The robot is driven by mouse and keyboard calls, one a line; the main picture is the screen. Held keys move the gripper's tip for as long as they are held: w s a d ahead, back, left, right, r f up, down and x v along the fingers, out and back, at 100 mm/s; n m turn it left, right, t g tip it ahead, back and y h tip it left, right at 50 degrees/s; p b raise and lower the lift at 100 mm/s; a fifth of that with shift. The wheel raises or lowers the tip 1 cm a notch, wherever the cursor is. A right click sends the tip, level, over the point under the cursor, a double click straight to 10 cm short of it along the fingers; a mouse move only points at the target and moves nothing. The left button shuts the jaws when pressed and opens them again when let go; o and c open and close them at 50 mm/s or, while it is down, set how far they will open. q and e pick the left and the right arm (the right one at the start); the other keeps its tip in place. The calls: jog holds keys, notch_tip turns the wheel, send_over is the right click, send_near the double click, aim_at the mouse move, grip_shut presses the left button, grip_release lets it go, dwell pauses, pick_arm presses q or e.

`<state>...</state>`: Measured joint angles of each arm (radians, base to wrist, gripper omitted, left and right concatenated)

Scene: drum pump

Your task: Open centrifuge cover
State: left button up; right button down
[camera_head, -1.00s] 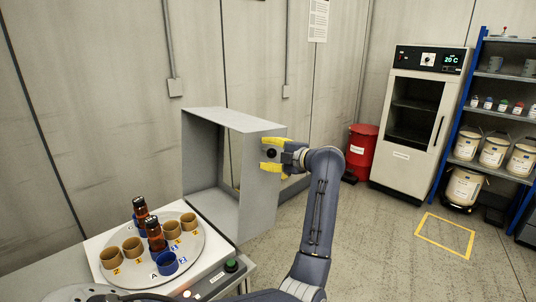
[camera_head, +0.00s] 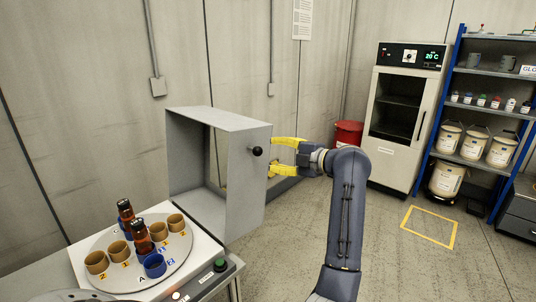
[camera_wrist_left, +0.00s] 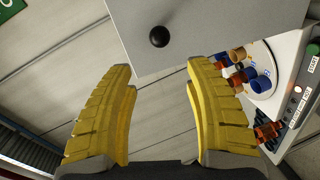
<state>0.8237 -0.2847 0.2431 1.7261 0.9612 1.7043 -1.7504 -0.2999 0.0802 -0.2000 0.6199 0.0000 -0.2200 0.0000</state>
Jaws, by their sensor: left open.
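The grey centrifuge cover (camera_head: 245,185) stands raised, its hollow side facing the rotor (camera_head: 128,272), which lies uncovered. A black ball knob (camera_head: 257,151) sits on the cover's outer face; the knob (camera_wrist_left: 159,36) and the cover's flat face (camera_wrist_left: 215,20) also show in the left wrist view. My left gripper (camera_head: 273,156), with yellow fingers, is open and empty, just right of the knob. In the left wrist view, the knob is beyond the fingertips, between their lines and apart from both. My right gripper is not seen.
The rotor carries brown bottles (camera_head: 142,236) and several tan cups (camera_head: 97,262), plus a blue cup (camera_head: 155,265). A green button (camera_head: 220,265) is on the centrifuge front. A red bin (camera_head: 347,134), an oven (camera_head: 400,120) and a blue shelf (camera_head: 455,75) stand behind. Floor on the right is clear.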

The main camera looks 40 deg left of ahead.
pick_arm(q)
jog(key=shift+d+r, duration=0.2)
jog(key=shift+d, duration=0.6)
jog(key=shift+f, duration=0.1)
